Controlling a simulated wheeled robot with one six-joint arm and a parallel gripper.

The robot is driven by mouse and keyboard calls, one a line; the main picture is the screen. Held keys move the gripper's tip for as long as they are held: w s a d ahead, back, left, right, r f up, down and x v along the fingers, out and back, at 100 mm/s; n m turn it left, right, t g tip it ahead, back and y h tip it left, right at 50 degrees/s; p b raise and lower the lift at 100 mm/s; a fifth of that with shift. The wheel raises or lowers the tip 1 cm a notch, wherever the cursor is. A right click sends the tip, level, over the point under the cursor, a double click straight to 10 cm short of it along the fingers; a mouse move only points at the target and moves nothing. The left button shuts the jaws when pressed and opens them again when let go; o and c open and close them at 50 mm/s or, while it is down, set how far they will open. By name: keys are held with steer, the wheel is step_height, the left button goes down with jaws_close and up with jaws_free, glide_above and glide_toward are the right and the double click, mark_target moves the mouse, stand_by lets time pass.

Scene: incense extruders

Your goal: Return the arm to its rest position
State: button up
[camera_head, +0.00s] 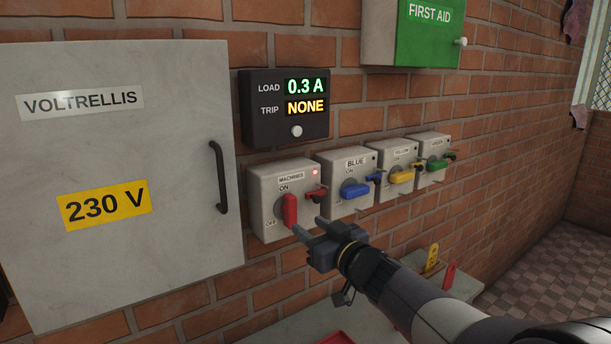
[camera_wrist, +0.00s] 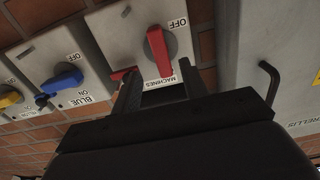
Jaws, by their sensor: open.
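My gripper (camera_head: 308,226) is open and empty in front of the MACHINES switch box (camera_head: 263,183). Its fingertips are just in front of the red handle (camera_head: 290,211), below and to its right; contact cannot be told. The handle stands upright, in line with the ON mark above it; the OFF mark is at its lower left. A small red light shows on this box. The wrist view shows the red handle (camera_wrist: 160,52) upside down beyond my two dark fingers. My arm reaches in from the lower right of the head view.
A BLUE switch box (camera_head: 340,170), a yellow-handled box (camera_head: 377,160) and a green-handled box (camera_head: 422,145) continue rightward. A grey cabinet (camera_head: 120,150) stands left. A display (camera_head: 265,125) reads 0.3 A, trip NONE. A first aid box (camera_head: 427,45) hangs above. Yellow and red tags (camera_head: 432,262) lie below.

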mark_target(294, 215)
steer(key=p+x, duration=0.1)
steer(key=x, duration=0.6)
steer(key=shift+w+a+r, duration=0.1)
steer(key=shift+a+r, duration=0.05)
steer(key=m+p, duration=0.1)
steer(key=m, duration=0.2)
steer(key=m+p, duration=0.1)
steer(key=m, duration=0.5)
steer(key=shift+m, duration=0.3)
steer(key=shift+s, duration=0.2)
